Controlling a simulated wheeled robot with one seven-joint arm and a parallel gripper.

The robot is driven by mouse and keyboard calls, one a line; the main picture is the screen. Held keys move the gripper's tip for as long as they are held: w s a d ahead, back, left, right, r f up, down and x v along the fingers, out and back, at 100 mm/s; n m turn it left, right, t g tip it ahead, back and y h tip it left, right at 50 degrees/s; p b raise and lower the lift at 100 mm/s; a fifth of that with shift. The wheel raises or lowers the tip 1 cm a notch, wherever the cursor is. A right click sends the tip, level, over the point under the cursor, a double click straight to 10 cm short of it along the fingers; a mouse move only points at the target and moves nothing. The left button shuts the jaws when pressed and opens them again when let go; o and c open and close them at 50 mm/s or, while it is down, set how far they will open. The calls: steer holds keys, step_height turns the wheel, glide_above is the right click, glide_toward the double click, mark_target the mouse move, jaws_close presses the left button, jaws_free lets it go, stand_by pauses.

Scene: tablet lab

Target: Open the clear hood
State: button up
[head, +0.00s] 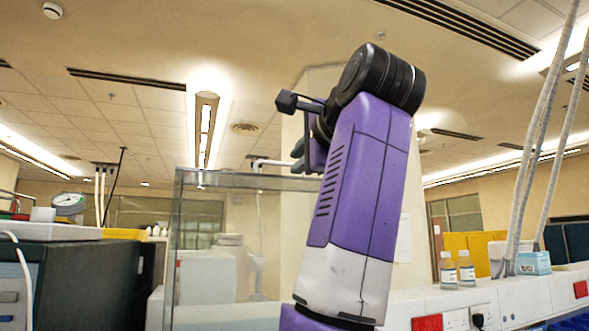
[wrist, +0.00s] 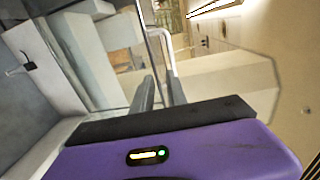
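The clear hood (head: 215,240) is a see-through box with thin edges, left of my arm in the head view. Its top front edge lies level, and the hood looks closed. A pale bar handle (head: 268,162) runs along that top edge toward my gripper (head: 302,152). In the wrist view the handle (wrist: 161,34) is a bent pale bar leading down to the fingertips. There my gripper (wrist: 161,93) shows two grey fingers with a gap between them. The handle's end lies at the fingers; I cannot tell whether it is between or behind them. My arm hides the hood's right part.
A dark cabinet (head: 95,280) with a gauge (head: 69,203) and a yellow tray (head: 124,234) stands at the left. Two bottles (head: 466,269), a blue box (head: 534,263) and hanging hoses (head: 535,150) are at the right.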

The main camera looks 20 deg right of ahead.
mark_target(288, 166)
steer(key=w+p, duration=0.2)
steer(key=w, duration=0.4)
steer(key=shift+f, duration=0.15)
steer(key=shift+a+f, duration=0.1)
jaws_close()
steer(key=shift+a+r, duration=0.1)
steer(key=shift+r, duration=0.2)
stand_by(0.8)
